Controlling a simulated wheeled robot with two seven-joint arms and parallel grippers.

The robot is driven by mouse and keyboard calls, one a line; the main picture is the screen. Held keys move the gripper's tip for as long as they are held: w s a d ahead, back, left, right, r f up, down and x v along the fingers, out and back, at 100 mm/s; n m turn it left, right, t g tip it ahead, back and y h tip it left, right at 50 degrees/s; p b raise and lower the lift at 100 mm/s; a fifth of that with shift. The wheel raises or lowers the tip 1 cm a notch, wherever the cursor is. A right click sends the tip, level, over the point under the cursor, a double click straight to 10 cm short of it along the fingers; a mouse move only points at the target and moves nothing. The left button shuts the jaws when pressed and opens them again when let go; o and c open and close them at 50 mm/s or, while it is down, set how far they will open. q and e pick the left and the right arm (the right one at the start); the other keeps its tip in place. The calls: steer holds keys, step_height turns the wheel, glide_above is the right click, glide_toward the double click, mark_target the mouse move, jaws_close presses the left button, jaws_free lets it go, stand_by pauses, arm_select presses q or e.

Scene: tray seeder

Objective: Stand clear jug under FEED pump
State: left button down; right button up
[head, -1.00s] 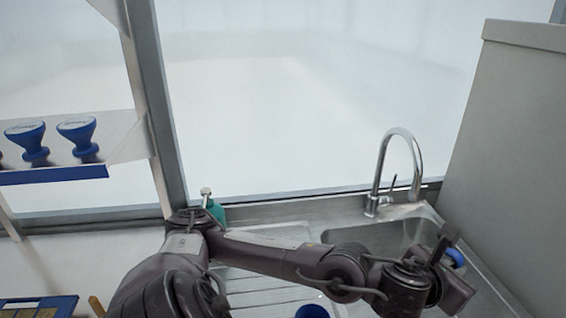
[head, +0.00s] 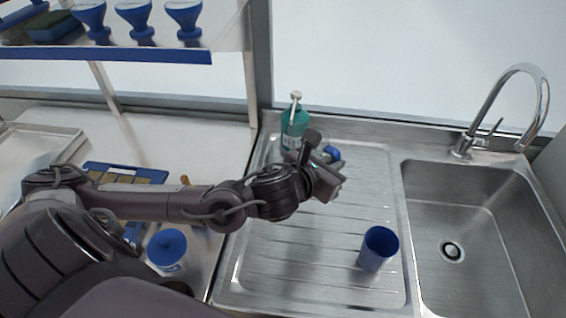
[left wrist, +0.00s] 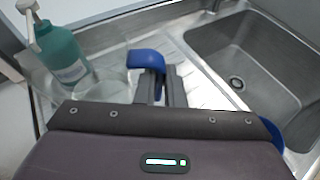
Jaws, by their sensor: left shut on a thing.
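My left gripper (head: 325,172) is over the back of the ribbed drainboard and is shut on the blue handle (left wrist: 148,57) of a clear jug. In the left wrist view the see-through jug (left wrist: 102,88) shows left of the fingers (left wrist: 160,85), its lower part hidden by my wrist. In the head view the blue handle (head: 332,152) shows just past the fingers, and the jug body is mostly hidden. A teal pump bottle (head: 294,124) with a white top stands behind the jug; its label is too small to read. I see no pump marked FEED. My right gripper is out of view.
A blue cup (head: 378,250) stands on the drainboard (head: 290,265). The sink basin (head: 480,215) with its tap (head: 535,95) is at the right. A shelf (head: 110,55) with blue-based items is at upper left. A blue-lidded tub (head: 167,247) sits below my arm.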

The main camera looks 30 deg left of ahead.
arm_select(q)
steer(key=s+f+m+h+p, duration=0.25)
steer(key=s+f, duration=0.45)
steer(key=s, duration=0.6)
steer(key=shift+m+g+h, duration=0.25)
steer(key=shift+g+h, duration=0.15)
steer(key=shift+h, duration=0.05)
steer(key=w+a+p, duration=0.1)
steer(key=w+a, duration=0.2)
steer(key=w, duration=0.2)
steer(key=w+a, duration=0.2)
steer(key=w, duration=0.4)
steer(key=w+a+p, duration=0.1)
steer(key=w+a, duration=0.2)
steer(key=w, duration=0.2)
steer(key=shift+w+a+p, duration=0.3)
steer(key=shift+a, duration=0.05)
step_height(320, 180, down, 3)
steer(key=shift+s+f+p, duration=0.1)
steer(key=shift+p, duration=0.5)
steer(key=shift+f, duration=0.25)
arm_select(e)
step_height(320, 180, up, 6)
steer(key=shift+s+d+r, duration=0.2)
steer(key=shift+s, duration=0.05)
arm_select(q)
steer(key=shift+d+f, duration=0.1)
